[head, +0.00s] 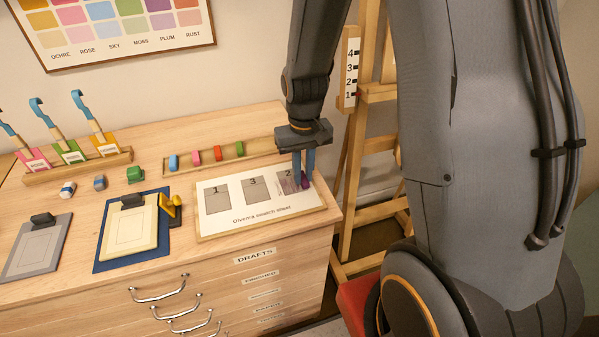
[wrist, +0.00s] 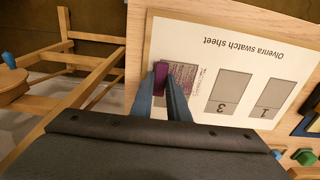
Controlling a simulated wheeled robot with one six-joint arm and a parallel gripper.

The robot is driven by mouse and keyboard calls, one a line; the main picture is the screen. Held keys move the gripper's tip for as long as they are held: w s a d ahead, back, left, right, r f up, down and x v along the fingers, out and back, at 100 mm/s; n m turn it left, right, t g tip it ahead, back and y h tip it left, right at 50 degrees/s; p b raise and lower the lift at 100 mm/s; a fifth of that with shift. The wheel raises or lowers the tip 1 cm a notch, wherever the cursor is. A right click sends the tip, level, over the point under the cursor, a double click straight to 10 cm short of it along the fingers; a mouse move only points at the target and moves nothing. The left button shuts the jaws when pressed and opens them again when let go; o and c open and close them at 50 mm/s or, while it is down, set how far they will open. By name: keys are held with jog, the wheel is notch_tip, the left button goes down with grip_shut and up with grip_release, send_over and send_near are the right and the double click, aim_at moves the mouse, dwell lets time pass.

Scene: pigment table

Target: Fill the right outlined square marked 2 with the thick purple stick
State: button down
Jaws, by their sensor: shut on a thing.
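My gripper (wrist: 166,92) is shut on the thick purple stick (wrist: 160,72), which stands out between its blue fingertips. In the head view the purple stick (head: 305,181) is at the right edge of the square marked 2 (head: 287,187). That square holds purple strokes over part of its area, with grey still showing between them. The wrist view also shows the strokes in this square (wrist: 183,76). The squares marked 1 (head: 217,201) and 3 (head: 256,191) on the white swatch sheet (head: 240,222) are plain grey. Whether the stick's tip touches the sheet is hard to tell.
A wooden tray (head: 260,147) behind the sheet holds blue, pink, red and green sticks. A yellow clip object (head: 170,207) and a clipboard on a blue mat (head: 104,262) lie left of the sheet. A wooden easel (head: 345,225) stands right of the cabinet.

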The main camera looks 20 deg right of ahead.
aim_at(283, 188)
jog(key=shift+a+r+p, duration=0.1)
jog(key=shift+a+p, duration=0.2)
jog(key=shift+a, duration=2.5)
notch_tip(283, 188, up, 7)
jog(key=p, duration=0.6)
